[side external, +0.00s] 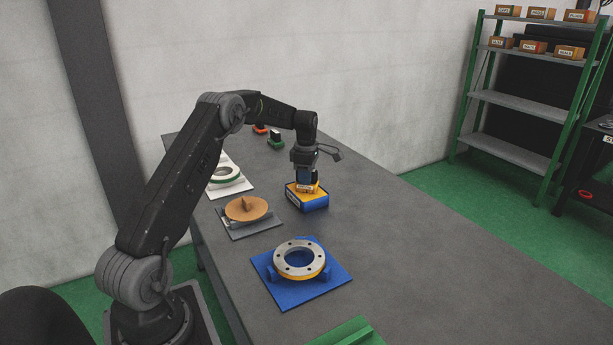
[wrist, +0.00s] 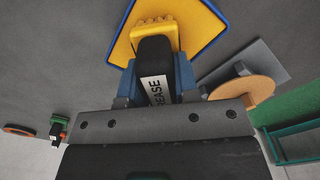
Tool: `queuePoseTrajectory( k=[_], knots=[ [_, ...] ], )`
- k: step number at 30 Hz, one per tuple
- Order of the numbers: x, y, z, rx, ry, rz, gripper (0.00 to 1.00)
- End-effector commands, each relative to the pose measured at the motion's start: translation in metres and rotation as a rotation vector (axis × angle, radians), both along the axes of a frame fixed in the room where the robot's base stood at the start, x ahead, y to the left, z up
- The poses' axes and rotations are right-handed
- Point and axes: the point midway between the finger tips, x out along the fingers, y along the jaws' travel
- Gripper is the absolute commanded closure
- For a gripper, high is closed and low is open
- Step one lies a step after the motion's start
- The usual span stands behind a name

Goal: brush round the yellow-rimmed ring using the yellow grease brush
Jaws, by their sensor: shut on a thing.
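My gripper (side external: 306,178) is shut on the yellow grease brush (wrist: 155,60), which has a black handle with a partly hidden white label reading "...EASE" and a yellow head. The brush points down over a blue-edged tray with a yellow inside (side external: 308,198), which also shows in the wrist view (wrist: 201,32). I cannot tell if the head touches the yellow surface. The yellow-rimmed ring (side external: 299,244), grey with several bolt holes on top, lies on a blue plate (side external: 330,287) nearer the camera, apart from my gripper.
A brown disc (side external: 243,208) sits on a grey plate left of the tray. A green-rimmed ring (side external: 226,181) lies on a white plate behind it. A green block with a dark handle (side external: 276,142) and an orange item (side external: 260,130) stand farther back. The table's right side is clear.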

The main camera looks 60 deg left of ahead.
Motion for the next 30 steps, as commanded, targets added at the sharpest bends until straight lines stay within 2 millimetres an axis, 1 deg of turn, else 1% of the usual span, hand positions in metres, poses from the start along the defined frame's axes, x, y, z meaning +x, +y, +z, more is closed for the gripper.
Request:
queuePoseTrajectory(
  k=[1, 4, 24, 30],
  knots=[
    [0.000, 0.000, -0.002, -0.001, 0.003, 0.000, 0.90],
    [0.000, 0.000, 0.003, -0.001, 0.002, 0.000, 0.90],
    [0.000, 0.000, 0.056, 0.001, -0.001, 0.000, 0.90],
    [0.000, 0.000, 0.068, -0.001, 0.001, 0.000, 0.90]
  ],
)
